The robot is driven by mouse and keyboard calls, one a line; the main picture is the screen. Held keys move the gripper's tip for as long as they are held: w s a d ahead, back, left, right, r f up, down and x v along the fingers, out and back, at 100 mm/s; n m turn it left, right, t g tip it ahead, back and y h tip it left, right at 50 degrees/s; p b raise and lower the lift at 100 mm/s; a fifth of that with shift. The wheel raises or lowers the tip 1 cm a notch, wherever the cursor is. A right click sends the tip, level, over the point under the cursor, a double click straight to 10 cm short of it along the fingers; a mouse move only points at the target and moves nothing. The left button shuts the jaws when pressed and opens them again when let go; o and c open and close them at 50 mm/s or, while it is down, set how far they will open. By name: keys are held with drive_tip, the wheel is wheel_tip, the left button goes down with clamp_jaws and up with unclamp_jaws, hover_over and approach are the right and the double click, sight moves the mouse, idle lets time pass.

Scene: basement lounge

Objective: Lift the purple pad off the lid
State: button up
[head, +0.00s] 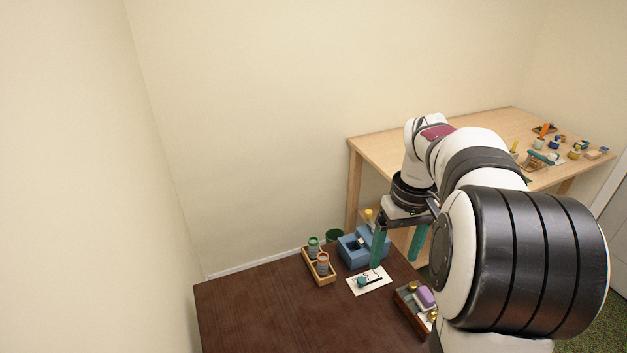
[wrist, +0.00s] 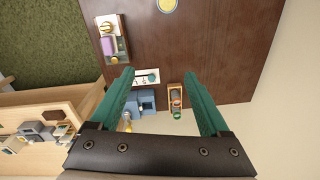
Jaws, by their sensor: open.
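The purple pad (head: 427,295) is at the right edge of the dark brown table in the head view, in a small wooden tray (head: 402,303). It also shows at the upper left of the wrist view (wrist: 108,45). A pale grey piece lies beside or under it; I cannot tell whether this is the lid. My gripper (head: 394,264) has two green fingers, spread apart and empty, above the table's far part. In the wrist view my gripper (wrist: 160,72) is apart from the pad, which lies up and left of the fingertips.
A white card (head: 370,281) with a dark teal item lies left of the tray. Behind it stand a blue block-like holder (head: 352,250) and a wooden rack (head: 320,276) of small jars. The table's left part is bare. A light wooden table (head: 480,130) with small items stands behind.

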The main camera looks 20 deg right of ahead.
drive_tip(key=d+f+n, duration=0.1)
drive_tip(key=d+f, duration=0.4)
drive_tip(key=d, duration=0.7)
wheel_tip(320, 180, down, 15)
drive_tip(key=shift+d+r, duration=0.15)
drive_tip(key=shift+r, duration=0.05)
clamp_jaws()
